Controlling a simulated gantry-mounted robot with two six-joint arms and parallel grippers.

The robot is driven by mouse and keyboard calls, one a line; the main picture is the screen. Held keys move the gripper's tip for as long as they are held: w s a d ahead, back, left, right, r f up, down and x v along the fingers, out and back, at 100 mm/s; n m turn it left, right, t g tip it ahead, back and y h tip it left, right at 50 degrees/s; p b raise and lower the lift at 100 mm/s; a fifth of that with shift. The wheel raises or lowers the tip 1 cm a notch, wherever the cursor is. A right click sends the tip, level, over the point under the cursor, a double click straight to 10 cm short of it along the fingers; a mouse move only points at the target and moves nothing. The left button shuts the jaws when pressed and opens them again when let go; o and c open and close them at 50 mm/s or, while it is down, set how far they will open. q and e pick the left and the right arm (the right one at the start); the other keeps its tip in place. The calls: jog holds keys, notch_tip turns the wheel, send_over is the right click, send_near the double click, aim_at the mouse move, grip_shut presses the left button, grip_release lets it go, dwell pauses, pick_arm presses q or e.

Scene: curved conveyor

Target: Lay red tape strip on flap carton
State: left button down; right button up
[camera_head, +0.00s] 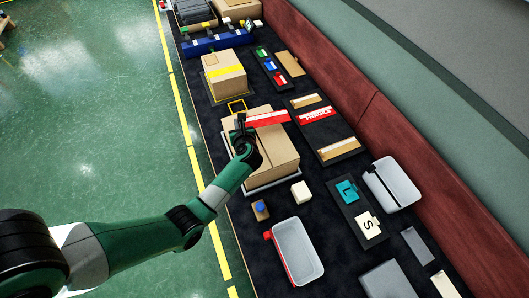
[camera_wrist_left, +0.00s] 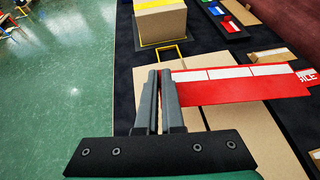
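The flap carton (camera_head: 273,153) is a tan box on a pale base, with a seam across its top; it also shows in the wrist view (camera_wrist_left: 225,120). The red tape strip (camera_head: 268,118), red with white along one side, reaches right from my left gripper across the carton's far part. In the left wrist view the strip (camera_wrist_left: 235,88) runs out past the carton's right side. My left gripper (camera_head: 241,122) is over the carton's far left part, its fingers (camera_wrist_left: 161,78) close together on the strip's left end. Whether the strip touches the carton is unclear. My right gripper is out of view.
A yellow-taped carton (camera_head: 224,74) stands farther back, with a yellow square frame (camera_head: 237,105) before it. A dark tray (camera_head: 323,128) at right holds a FRAGILE strip (camera_head: 316,114) and tan strips. Small blocks (camera_head: 301,192) and a grey bin (camera_head: 297,252) lie nearer.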

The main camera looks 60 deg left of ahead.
pick_arm(q)
notch_tip(320, 180, up, 3)
jog(key=n+g, duration=0.2)
send_over(228, 129)
jog(key=shift+d+f, duration=0.1)
jog(key=shift+f, duration=0.1)
jog(key=shift+f+b, duration=2.85)
jog(key=shift+f, duration=1.15)
jog(key=c, duration=1)
grip_release()
